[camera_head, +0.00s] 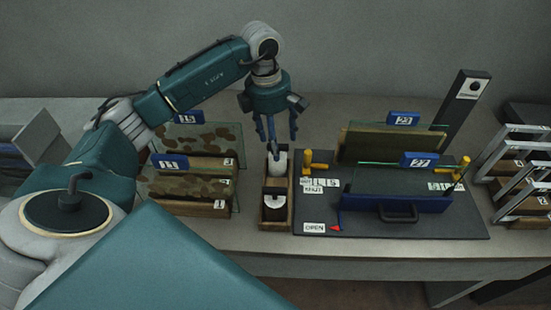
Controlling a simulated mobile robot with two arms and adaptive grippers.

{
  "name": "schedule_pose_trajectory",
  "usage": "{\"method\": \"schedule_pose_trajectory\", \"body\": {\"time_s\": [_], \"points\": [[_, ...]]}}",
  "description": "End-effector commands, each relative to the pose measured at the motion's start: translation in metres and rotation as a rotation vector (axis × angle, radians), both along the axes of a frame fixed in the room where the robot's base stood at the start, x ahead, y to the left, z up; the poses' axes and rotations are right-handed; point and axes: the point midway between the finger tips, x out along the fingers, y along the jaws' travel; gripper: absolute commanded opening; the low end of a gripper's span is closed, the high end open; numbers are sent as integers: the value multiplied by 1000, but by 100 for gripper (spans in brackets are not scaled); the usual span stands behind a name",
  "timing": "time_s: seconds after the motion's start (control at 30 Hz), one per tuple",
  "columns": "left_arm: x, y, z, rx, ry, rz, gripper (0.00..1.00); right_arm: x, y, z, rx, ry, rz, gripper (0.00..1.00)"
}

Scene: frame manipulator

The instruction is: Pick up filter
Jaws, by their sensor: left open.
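A narrow wooden box (261,203) stands on the table in the middle of the head view. It holds a white rounded piece (277,163) in its rear part and a white piece with a dark round middle (284,207) in its front part. I cannot tell for sure which thing is the filter. My left gripper (281,138) points down over the rear part of the box. Its blue fingers are apart, close above the rear white piece, and partly cover it. My right gripper is not in view.
Left of the box stand wooden racks (192,208) with camouflage-patterned panels and blue number tags. Right of it is a dark base (420,226) with upright panels, yellow clamps (317,167) and a blue handled bar (398,205). Metal frames (515,165) stand at far right.

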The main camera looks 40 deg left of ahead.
Motion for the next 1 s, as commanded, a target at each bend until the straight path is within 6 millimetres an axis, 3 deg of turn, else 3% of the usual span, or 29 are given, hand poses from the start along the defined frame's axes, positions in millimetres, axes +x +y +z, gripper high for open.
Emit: {"method": "schedule_pose_trajectory", "body": {"time_s": [0.27, 0.6, 0.9, 1.0], "points": [[1, -2, -25, -1, 1, 2, 62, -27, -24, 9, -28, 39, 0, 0], [-1, -3, -69, -3, 2, 1, 62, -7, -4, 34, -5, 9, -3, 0], [0, -2, -76, -1, -2, 1, 62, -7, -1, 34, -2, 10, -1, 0], [0, -2, -76, -1, -2, 1, 42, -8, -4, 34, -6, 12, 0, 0]]}}
